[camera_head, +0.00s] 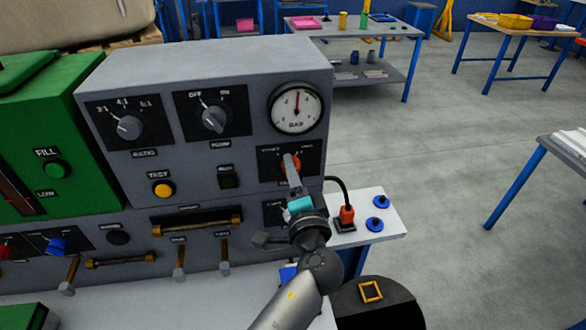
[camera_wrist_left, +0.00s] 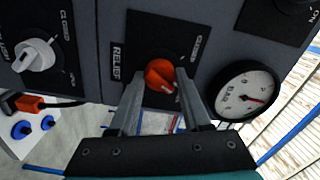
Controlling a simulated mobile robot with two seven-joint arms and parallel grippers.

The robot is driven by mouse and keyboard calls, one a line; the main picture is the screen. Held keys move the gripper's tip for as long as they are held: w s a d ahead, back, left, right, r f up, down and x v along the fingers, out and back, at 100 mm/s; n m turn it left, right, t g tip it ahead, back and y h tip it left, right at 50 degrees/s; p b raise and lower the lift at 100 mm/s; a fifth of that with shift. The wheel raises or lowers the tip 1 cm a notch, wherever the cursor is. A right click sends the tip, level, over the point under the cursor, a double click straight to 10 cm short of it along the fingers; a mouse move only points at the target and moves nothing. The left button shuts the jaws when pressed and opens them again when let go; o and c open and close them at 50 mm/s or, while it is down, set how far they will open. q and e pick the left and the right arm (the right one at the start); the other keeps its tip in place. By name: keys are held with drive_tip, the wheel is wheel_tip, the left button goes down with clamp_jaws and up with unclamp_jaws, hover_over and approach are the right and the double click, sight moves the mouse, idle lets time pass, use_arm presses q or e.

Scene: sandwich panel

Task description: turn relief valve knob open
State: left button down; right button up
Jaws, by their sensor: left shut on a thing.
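The relief valve knob (camera_wrist_left: 160,75) is orange and sits on a dark plate marked RELIEF on the grey panel. In the left wrist view a "closed" label shows at the plate's upper right; the other label is hard to read. In the head view only a little of the knob shows behind the fingers. My left gripper (camera_head: 291,163) is at the knob, with one finger (camera_wrist_left: 130,105) on each side, shut on it. The knob's light mark points to the lower right in the wrist view. My right gripper is not in view.
A BAR gauge (camera_head: 296,108) with a red needle pointing up is just above the knob. A grey knob (camera_wrist_left: 35,55) sits beside the relief plate. An orange plug (camera_head: 346,214) with a black cable stands at the right. Open floor (camera_head: 420,150) lies right of the panel.

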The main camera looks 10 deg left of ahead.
use_arm(q)
drive_tip(key=shift+r+m+p, duration=0.2)
drive_tip(key=shift+m+p, duration=0.4)
drive_tip(key=shift+m, duration=1)
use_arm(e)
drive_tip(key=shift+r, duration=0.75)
use_arm(q)
drive_tip(key=shift+c, duration=1.8)
unclamp_jaws()
drive_tip(key=shift+f, duration=0.15)
